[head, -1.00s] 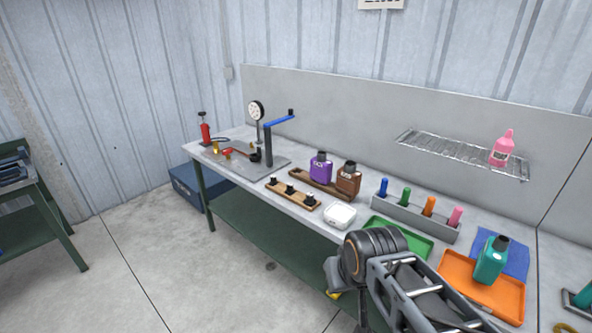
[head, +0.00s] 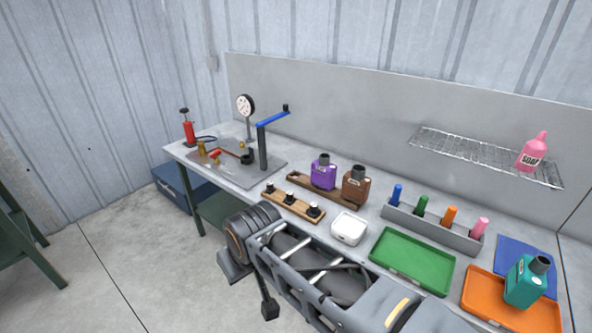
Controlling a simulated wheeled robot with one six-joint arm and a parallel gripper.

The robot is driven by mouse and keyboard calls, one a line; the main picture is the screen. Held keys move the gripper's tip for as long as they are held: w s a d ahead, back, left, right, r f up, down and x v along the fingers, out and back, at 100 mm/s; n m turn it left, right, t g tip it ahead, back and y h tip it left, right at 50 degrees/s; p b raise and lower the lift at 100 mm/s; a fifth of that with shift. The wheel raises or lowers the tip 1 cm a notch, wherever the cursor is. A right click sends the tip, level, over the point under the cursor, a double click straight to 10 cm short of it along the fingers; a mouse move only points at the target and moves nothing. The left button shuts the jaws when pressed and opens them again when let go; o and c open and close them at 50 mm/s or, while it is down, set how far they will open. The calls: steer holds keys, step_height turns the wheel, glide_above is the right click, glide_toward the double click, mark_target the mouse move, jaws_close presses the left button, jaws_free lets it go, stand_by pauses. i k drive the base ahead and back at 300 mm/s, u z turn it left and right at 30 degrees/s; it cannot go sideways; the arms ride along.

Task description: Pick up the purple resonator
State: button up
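The purple resonator (head: 323,176) is a boxy purple body with a dark neck and a small label. It stands upright on a long brown wooden board (head: 297,181) in the middle of the bench. A similar brown resonator (head: 355,188) stands close to its right on the same board. My arm crosses the lower middle of the head view, in front of the bench. A thin dark part with a black tip hangs below the arm and may belong to my gripper (head: 268,308). Its fingers cannot be made out clearly, and I see nothing held. The purple resonator is unobstructed.
A light wooden strip with black knobs (head: 292,205) and a white box (head: 348,229) lie in front of the board. A grey rack of coloured pegs (head: 432,228), a green tray (head: 412,260) and an orange tray (head: 485,299) are right. A blue-handled post (head: 263,146) stands left.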

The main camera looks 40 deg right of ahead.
mark_target(323, 173)
steer(key=z, duration=0.2)
steer(key=i, duration=0.75)
steer(key=z, duration=0.9)
steer(key=i, duration=0.5)
steer(key=z, duration=0.5)
